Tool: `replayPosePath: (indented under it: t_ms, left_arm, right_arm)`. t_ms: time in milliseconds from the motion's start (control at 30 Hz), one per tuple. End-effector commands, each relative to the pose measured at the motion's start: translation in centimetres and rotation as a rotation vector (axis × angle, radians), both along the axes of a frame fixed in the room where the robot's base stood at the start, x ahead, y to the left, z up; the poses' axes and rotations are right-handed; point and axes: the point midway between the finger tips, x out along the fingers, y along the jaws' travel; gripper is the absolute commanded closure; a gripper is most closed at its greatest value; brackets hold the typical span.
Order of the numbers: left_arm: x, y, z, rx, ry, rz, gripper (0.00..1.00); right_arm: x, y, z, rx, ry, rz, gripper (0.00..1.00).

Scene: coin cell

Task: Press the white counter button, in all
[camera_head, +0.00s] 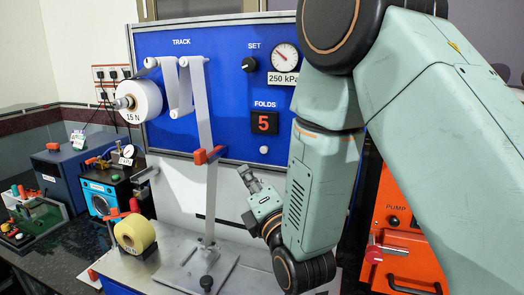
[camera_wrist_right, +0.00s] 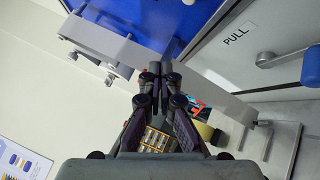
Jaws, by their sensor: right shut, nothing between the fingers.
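The white counter button (camera_head: 264,150) is a small round white knob on the blue panel (camera_head: 225,100), just below the FOLDS display (camera_head: 265,122), which reads a red 5. My right gripper (camera_head: 245,172) is in front of the panel's lower edge, lower and to the left of the button in the head view, and looks apart from it. Its fingers are shut with nothing between them; they also show closed in the wrist view (camera_wrist_right: 159,72). I cannot make out the button in the wrist view. My left gripper is not in view.
A white strip (camera_head: 205,110) runs down left of the gripper from rollers, past a red clip (camera_head: 208,155), to a metal base plate (camera_head: 225,270). A SET knob (camera_head: 249,64) and a gauge (camera_head: 285,56) sit above the display. An orange pump unit (camera_head: 405,230) stands right.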

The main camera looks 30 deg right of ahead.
Motion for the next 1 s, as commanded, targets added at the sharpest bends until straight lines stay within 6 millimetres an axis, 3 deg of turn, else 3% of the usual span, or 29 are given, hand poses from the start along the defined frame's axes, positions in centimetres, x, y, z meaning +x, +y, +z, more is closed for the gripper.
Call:
replayPosePath:
  t_ms: [233,667,1000]
  left_arm:
    - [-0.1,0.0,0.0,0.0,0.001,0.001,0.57]
    - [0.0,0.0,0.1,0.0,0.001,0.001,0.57]
    - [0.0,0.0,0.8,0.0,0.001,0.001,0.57]
  right_arm:
    - [-0.4,0.1,0.6,-0.133,-0.02,-0.031,1.0]
    - [-0.1,-0.1,0.6,-0.144,-0.018,-0.033,1.0]
    - [2.0,-2.7,0.7,-0.139,-0.019,-0.036,1.0]
